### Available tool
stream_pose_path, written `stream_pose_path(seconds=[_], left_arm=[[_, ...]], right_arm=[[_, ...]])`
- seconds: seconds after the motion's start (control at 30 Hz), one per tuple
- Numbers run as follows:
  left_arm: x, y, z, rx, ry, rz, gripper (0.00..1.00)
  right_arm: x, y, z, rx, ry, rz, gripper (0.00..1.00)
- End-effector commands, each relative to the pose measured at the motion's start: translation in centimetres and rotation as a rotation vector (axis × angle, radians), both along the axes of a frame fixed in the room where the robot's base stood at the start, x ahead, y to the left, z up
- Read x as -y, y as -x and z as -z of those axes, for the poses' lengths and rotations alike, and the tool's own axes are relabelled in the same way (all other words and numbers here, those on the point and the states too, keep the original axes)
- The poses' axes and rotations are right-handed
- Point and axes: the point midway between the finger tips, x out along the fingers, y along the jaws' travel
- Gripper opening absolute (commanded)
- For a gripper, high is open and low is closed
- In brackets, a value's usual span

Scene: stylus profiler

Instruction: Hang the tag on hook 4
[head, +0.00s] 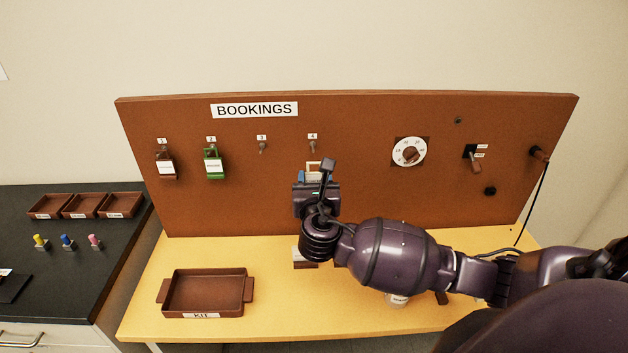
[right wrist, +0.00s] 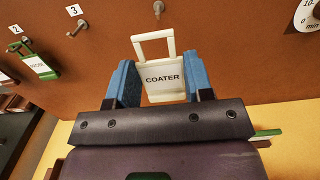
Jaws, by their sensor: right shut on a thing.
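The tag (right wrist: 162,78) is a white plate lettered COATER with an open loop on top. My right gripper (right wrist: 158,88) has its blue fingers shut on the tag's sides and holds it upright in front of the board. In the head view my right gripper (head: 316,178) is just below hook 4 (head: 313,148), and only the tag's top (head: 313,166) shows above it. Hook 4 is bare; in the right wrist view a hook (right wrist: 158,8) shows above the tag's loop, apart from it. My left gripper is out of view.
A brown tag (head: 166,166) hangs on hook 1 and a green tag (head: 213,164) on hook 2. Hook 3 (head: 262,147) is bare. A dial (head: 409,152) and a switch (head: 474,161) are to the right. A brown kit tray (head: 247,292) stands on the yellow table.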

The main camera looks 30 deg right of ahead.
Motion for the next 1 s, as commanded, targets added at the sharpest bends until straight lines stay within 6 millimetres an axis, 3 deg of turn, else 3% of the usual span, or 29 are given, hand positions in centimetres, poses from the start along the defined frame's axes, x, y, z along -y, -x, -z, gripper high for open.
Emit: stream_pose_path(seconds=[0.27,0.7,1.0], left_arm=[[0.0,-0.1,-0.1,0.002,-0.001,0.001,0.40],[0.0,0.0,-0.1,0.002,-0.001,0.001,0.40],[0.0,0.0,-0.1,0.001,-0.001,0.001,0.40]], right_arm=[[0.3,-0.6,0.0,0.000,0.001,-0.001,0.05],[2.2,-3.6,0.0,0.000,0.001,-0.001,0.05],[2.6,-4.3,0.0,0.000,0.000,-0.001,0.05]])
